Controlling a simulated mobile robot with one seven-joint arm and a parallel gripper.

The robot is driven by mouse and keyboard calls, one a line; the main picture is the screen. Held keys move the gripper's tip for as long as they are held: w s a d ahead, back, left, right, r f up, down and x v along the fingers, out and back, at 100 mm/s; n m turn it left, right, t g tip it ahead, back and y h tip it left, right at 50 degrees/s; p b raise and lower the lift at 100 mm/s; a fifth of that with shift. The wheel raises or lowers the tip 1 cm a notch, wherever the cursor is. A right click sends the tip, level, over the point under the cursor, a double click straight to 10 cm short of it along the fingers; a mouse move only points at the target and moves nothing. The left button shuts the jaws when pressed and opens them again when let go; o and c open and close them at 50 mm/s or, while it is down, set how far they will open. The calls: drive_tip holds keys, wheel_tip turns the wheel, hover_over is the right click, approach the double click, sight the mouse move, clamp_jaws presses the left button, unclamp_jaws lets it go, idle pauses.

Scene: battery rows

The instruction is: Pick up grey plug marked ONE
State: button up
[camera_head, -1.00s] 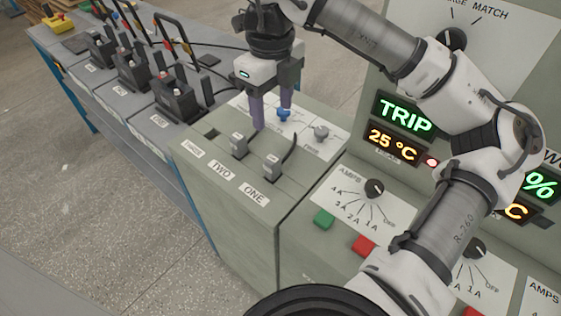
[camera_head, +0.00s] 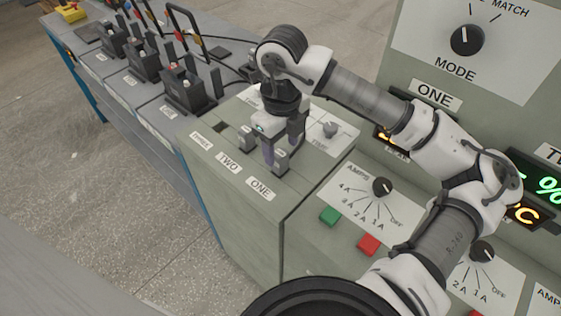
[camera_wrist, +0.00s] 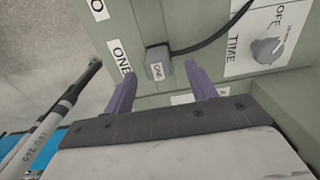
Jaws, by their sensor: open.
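The grey plug marked ONE (camera_head: 280,162) sits upright on the green cabinet top, behind the ONE label (camera_head: 261,189). In the wrist view the plug (camera_wrist: 158,64) shows its small label and a black cable leaving it to the right. My gripper (camera_head: 282,155) is lowered close over this plug. In the wrist view the purple fingers of my gripper (camera_wrist: 165,85) are apart, one on each side of the plug's line, with nothing between the pads; the plug lies just beyond the tips. Whether the fingers touch it cannot be told.
A second grey plug (camera_head: 247,137) stands left of the gripper, behind the TWO label (camera_head: 229,163). A TIME knob (camera_head: 330,129) is to the right. A control panel with an AMPS dial (camera_head: 382,187) and green and red buttons stands at right. Batteries (camera_head: 187,92) line the bench at left.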

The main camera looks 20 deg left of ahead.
sight(280, 153)
drive_tip(key=shift+s+a+f+p, duration=0.1)
drive_tip(key=shift+f+p, duration=0.3)
drive_tip(key=shift+f, duration=1.4)
drive_tip(key=c, duration=1.1)
